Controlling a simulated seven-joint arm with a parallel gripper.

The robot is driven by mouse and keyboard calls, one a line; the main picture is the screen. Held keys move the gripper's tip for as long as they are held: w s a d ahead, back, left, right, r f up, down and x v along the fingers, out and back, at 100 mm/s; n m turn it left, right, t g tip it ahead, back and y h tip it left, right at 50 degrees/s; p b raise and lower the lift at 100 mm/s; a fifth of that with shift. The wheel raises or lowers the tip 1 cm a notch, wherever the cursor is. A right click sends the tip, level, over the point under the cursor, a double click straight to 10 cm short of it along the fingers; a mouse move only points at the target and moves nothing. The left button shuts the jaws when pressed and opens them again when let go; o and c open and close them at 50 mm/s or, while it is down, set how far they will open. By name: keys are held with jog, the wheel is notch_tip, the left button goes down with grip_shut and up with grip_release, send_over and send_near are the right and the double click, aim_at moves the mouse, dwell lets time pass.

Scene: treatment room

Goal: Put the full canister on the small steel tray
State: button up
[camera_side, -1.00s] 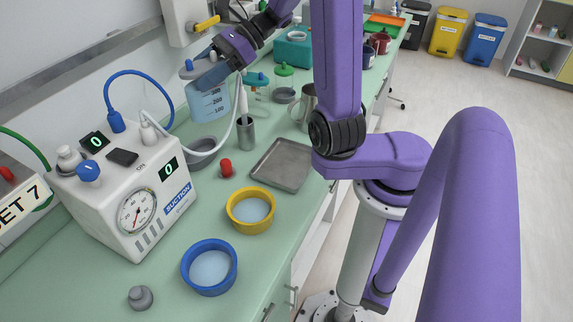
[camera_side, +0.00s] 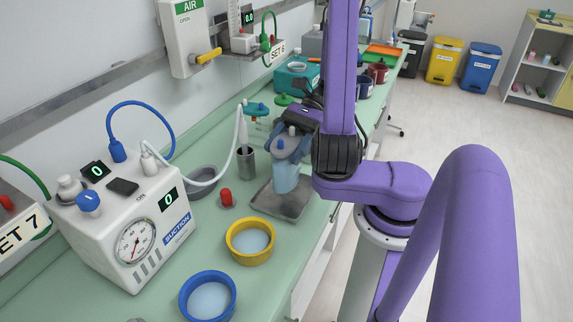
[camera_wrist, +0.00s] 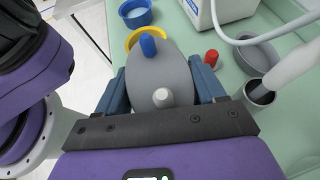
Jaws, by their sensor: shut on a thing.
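The canister (camera_side: 286,178), with a light blue body and a grey lid (camera_side: 283,151), is upright over the small steel tray (camera_side: 265,204). Whether its base touches the tray or hangs just above it I cannot tell. My gripper (camera_side: 292,146) is shut on the canister near its lid. In the wrist view the grey lid (camera_wrist: 175,72), with one blue and one white port, sits between my gripper's two blue-grey fingers (camera_wrist: 162,88). The lid hides the canister's body and the tray there.
A yellow-rimmed bowl (camera_side: 250,241) and a blue-rimmed bowl (camera_side: 208,297) stand nearer the camera. A red-topped object (camera_side: 226,197), a steel cup (camera_side: 246,162) holding a wand and a grey basin (camera_side: 202,181) lie left of the tray. The suction unit (camera_side: 130,215) stands farther left.

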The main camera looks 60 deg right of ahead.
aim_at(273, 180)
jog(key=shift+f, duration=2.05)
jog(key=o, duration=1.2)
jog(key=shift+f, duration=0.1)
jog(key=v, duration=1.2)
